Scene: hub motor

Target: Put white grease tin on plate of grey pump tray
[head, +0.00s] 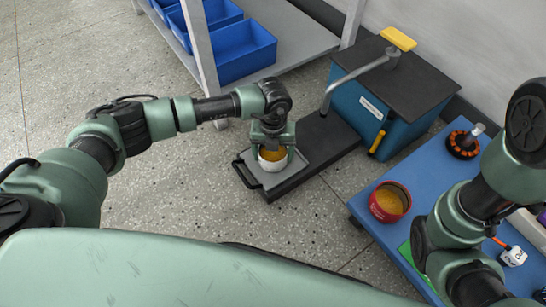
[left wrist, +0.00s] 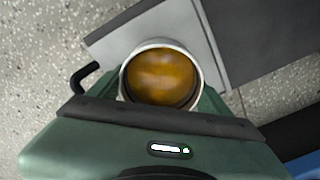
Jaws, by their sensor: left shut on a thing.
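The white grease tin (head: 272,164) is a round, open tin with amber grease in it. My left gripper (head: 271,146) is shut on it from above and hides part of it. The tin is upright over the grey plate (head: 299,159) of the pump tray, near its middle; I cannot tell whether it touches the plate. In the left wrist view the tin (left wrist: 199,73) shows its pale rim, with the grey plate (left wrist: 107,46) around it and part of my left gripper (left wrist: 160,112) in front. My right arm is at the right, but its fingers do not show.
A blue pump box (head: 360,110) with a dark top and a bent pipe stands behind the tray. A blue table (head: 352,200) at the right bears a red tin (head: 390,202) and a motor part (head: 463,143). Blue bins (head: 246,55) sit on a shelf at the back.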

